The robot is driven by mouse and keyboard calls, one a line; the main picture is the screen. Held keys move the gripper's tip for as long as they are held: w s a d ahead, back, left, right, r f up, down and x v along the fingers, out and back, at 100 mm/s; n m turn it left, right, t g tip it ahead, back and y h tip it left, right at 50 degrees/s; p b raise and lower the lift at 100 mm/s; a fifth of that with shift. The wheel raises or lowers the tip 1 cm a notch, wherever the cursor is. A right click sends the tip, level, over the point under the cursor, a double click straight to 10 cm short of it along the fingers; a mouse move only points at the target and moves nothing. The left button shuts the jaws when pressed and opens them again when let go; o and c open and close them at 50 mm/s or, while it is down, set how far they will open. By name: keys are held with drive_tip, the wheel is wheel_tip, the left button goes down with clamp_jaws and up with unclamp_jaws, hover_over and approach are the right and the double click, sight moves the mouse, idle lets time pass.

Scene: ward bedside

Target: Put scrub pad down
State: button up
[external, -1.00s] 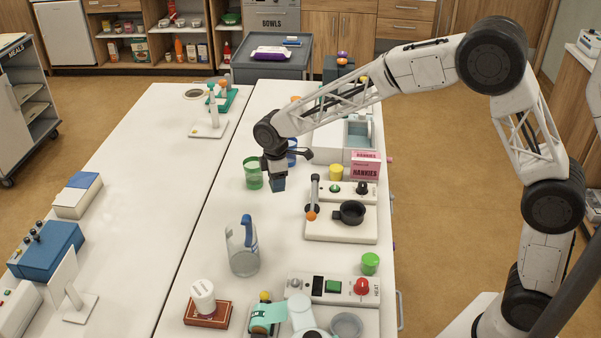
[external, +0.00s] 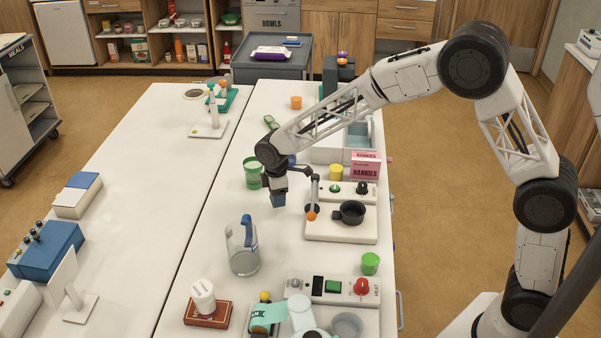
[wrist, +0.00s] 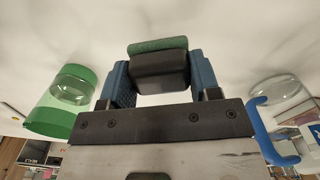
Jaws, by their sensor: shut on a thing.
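The scrub pad (wrist: 158,66) shows in the wrist view as a dark block with a green layer along one face. My gripper (wrist: 160,82) is shut on it, with one blue fingertip against each side. In the external view my gripper (external: 279,199) hangs over the white table (external: 200,262), between the green cup and the clear jug. The pad is hardly visible there behind the fingers. I cannot tell its exact height, but no contact with the table shows.
The green cup (external: 253,173) stands behind my gripper, and the clear jug with a blue handle (external: 243,250) stands in front.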

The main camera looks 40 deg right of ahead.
drive_tip(key=shift+f, duration=1.8)
drive_tip(key=shift+f, duration=0.15)
drive_tip(key=o, duration=0.9)
wheel_tip(320, 180, up, 12)
drive_tip(key=shift+r, duration=0.15)
